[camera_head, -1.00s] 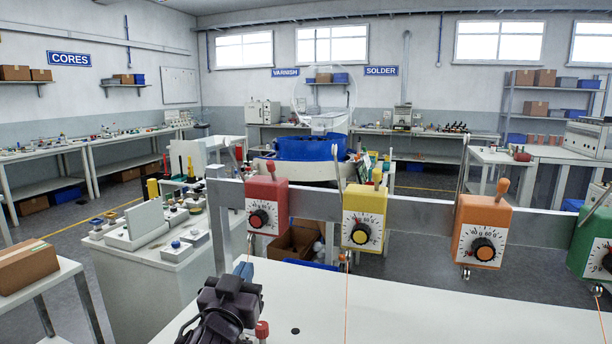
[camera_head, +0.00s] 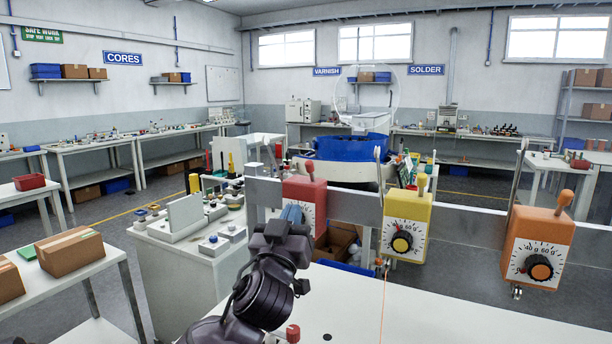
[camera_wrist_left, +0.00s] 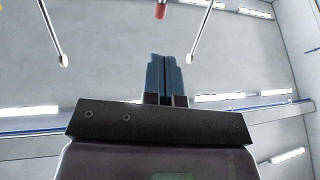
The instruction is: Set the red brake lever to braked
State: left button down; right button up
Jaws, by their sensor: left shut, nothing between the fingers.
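The red brake lever (camera_head: 310,168) stands up from the top of the red box (camera_head: 303,190) on the grey rail. The red box's dial is partly hidden behind my left gripper. My left gripper (camera_head: 292,213) points upward in front of the dial, below the lever and apart from it. Its blue fingers are shut and empty; they also show in the left wrist view (camera_wrist_left: 165,75). There, a red tip (camera_wrist_left: 160,11), likely the lever, shows above the fingers at the top edge. My right gripper is not in view.
A yellow box (camera_head: 407,222) and an orange box (camera_head: 538,247) with similar levers hang on the rail (camera_head: 462,219) to the right. Thin upright rods stand between them. A thread runs down to the white table (camera_head: 440,315). A small red knob (camera_head: 293,333) stands near my wrist.

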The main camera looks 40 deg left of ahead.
aim_at(309, 169)
pick_arm(q)
jog(key=p+x, duration=0.1)
jog(key=x, duration=0.9)
jog(key=shift+r, duration=0.1)
jog(key=shift+w+a+r+p, duration=0.2)
jog(key=shift+w+a+p, duration=0.15)
jog(key=shift+w, duration=0.25)
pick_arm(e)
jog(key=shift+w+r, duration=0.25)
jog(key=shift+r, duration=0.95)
